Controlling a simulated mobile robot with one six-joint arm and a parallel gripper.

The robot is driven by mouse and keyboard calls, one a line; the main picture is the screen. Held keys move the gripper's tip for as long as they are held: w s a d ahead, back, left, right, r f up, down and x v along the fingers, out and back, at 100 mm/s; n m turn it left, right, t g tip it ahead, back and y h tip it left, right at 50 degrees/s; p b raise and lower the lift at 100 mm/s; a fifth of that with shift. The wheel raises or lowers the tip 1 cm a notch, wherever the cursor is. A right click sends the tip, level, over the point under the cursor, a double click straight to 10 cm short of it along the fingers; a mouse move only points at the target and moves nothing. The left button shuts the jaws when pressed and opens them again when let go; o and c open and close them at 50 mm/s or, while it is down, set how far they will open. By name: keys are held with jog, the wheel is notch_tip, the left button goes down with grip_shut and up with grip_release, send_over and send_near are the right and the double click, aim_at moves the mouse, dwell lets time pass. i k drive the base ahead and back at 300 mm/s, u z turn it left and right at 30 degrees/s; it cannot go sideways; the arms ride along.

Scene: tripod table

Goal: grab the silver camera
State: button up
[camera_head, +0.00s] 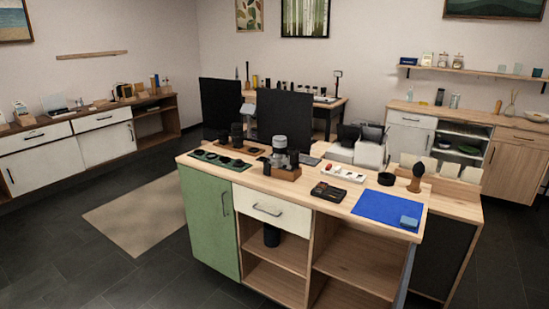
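A silver-grey object with a dark front, which looks like the silver camera (279,144), stands upright near the middle of the counter (310,194). It appears to sit on or just behind a small brown wooden block (283,173); at this size I cannot tell which. A small black item stands close on its right. A dark panel rises behind it. My gripper is not in view.
A green mat (203,154) with dark round parts lies left. Dark panels (287,113) stand behind. Floor (60,262) at front left is clear.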

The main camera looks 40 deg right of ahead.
aim_at(276, 162)
jog(key=i, duration=1.2)
jog(key=u, duration=1.05)
jog(key=k, duration=0.1)
jog(key=z, duration=2.9)
jog(key=i, duration=0.55)
